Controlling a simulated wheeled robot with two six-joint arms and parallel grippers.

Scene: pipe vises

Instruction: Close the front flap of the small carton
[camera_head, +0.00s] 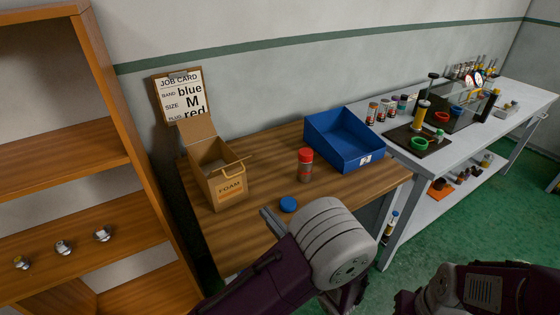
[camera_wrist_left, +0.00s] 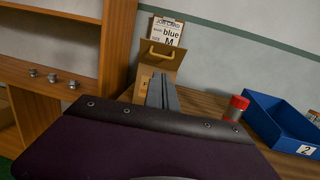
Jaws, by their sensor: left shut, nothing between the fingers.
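The small cardboard carton (camera_head: 228,187), marked FOAM, stands on the left part of the wooden table. Its back flap (camera_head: 196,129) stands up and its top looks open. A thin strip with a tan handle (camera_head: 234,162) shows at the front top edge; the front flap's exact angle is hard to tell. The handle (camera_wrist_left: 161,50) also shows in the left wrist view, above my fingers. My left gripper (camera_head: 268,218) is shut and empty, in front of the carton and apart from it in the head view. My right arm shows at lower right; its gripper is out of view.
A blue cap (camera_head: 288,204) and a red-topped jar (camera_head: 305,165) stand right of the carton. A blue bin (camera_head: 345,139) is at the table's right end. A job card (camera_head: 182,95) is behind. A wooden shelf (camera_head: 60,170) stands at left.

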